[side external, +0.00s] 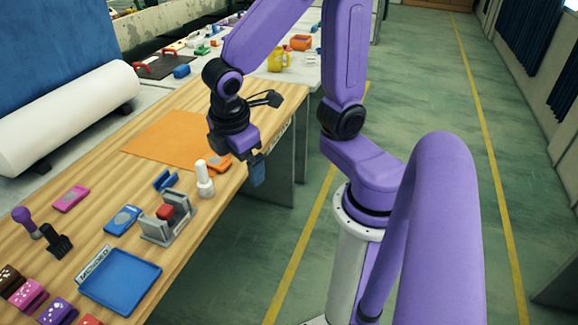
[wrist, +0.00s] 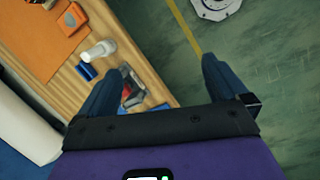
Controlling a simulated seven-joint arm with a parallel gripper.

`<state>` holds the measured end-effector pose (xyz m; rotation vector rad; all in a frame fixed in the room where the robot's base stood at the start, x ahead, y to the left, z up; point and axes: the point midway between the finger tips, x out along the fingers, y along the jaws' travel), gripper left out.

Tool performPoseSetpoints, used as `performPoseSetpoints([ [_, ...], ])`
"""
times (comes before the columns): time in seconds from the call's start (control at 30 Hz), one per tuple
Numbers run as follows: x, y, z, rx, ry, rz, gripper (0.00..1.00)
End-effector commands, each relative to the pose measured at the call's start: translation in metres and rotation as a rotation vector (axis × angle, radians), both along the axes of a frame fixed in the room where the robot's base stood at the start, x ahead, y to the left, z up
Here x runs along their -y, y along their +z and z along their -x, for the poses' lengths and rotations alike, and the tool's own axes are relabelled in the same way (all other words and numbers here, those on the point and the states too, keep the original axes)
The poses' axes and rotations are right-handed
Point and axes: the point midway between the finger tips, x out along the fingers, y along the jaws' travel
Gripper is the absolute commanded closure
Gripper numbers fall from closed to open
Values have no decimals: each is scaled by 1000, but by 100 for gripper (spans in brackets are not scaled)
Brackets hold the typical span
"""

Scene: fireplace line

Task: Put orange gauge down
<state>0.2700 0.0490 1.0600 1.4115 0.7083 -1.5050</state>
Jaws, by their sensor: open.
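The orange gauge (side external: 219,163) lies on the wooden table near its right edge, beside the orange mat (side external: 168,136). In the wrist view the orange gauge (wrist: 73,18) lies at the upper left, with a grey part on it. My gripper (side external: 257,172) is just off the table's right edge, to the right of the gauge and apart from it. In the wrist view my gripper (wrist: 160,75) has its two dark blue fingers spread wide. Nothing is between them; the table edge and green floor show beyond.
A white bottle (side external: 204,179), a grey holder with a red block (side external: 166,221) and a blue gauge (side external: 123,219) stand nearby. A blue tray (side external: 120,283) is at the near end. The orange mat is largely bare. Green floor lies right of the table.

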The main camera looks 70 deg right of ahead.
Motion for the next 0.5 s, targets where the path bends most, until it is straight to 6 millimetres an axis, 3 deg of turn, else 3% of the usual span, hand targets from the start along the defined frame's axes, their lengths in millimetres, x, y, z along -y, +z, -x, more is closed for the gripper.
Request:
performPoseSetpoints([
  [0.03, -1, 4, 19, -2, 0, -50, 0],
  [0.2, -4, 9, 71, -35, -16, -182, 0],
  [0.33, -4, 11, 96, -58, -23, -241, 0],
  [0.5, -4, 12, 107, -71, -28, -268, 0],
])
